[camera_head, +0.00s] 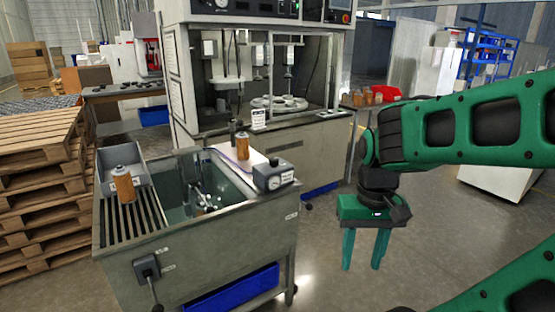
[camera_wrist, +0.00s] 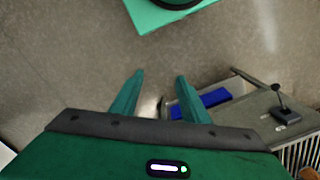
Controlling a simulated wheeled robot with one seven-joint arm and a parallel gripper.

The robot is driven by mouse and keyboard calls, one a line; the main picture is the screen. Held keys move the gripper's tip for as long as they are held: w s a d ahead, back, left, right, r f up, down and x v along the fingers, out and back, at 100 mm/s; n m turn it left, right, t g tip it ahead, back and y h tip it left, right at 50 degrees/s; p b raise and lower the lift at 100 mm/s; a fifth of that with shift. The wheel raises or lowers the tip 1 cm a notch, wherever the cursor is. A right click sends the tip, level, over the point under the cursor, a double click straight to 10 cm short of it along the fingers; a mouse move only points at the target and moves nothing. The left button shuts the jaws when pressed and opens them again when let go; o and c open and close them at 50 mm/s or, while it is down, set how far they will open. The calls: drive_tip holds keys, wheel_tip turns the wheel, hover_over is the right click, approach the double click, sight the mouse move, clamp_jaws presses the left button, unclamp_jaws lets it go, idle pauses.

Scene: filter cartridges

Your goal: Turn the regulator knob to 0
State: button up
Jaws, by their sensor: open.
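A grey regulator box (camera_head: 273,176) sits on the right rim of the metal wash tank. It has a round gauge on its front and a small dark knob on top. The knob's setting is too small to read. My gripper (camera_head: 361,266) hangs to the right of the tank, pointing down, apart from the box and over open floor. Its two green fingers are spread with nothing between them; they also show in the wrist view (camera_wrist: 159,78). I cannot make out the regulator box in the wrist view.
The tank (camera_head: 225,230) holds liquid and a fixture. A lever valve (camera_head: 147,268) is on the tank's front. A test cabinet (camera_head: 255,75) stands behind. Floor around my gripper is clear.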

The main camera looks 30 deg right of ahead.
sight(276, 158)
drive_tip(key=shift+o, duration=0.7)
drive_tip(key=shift+s+d+r, duration=0.2)
drive_tip(key=shift+s+r, duration=0.05)
drive_tip(key=shift+s, duration=0.1)
drive_tip(key=w+d+f+m+t+h, duration=0.1)
drive_tip(key=w+d+m+h, duration=0.25)
drive_tip(key=w+d, duration=0.8)
drive_tip(key=w+d+f+m+t+h, duration=0.15)
drive_tip(key=w+d+h, duration=0.3)
drive_tip(key=w, duration=1.45)
drive_tip(key=w+a+t+h, duration=0.2)
drive_tip(key=w+a, duration=0.1)
drive_tip(key=w, duration=0.5)
drive_tip(key=w+a+f+t+h, duration=0.1)
drive_tip(key=w+a+t+h, duration=0.1)
drive_tip(key=w, duration=0.6)
drive_tip(key=w+a+t+h, duration=0.2)
drive_tip(key=w+a+t, duration=0.2)
drive_tip(key=w, duration=0.4)
drive_tip(key=shift+a+f+n+h, duration=0.2)
drive_tip(key=shift+a+n+h, duration=0.1)
drive_tip(key=shift+a, duration=0.2)
drive_tip(key=x, duration=1)
drive_tip(key=shift+w+d, duration=0.25)
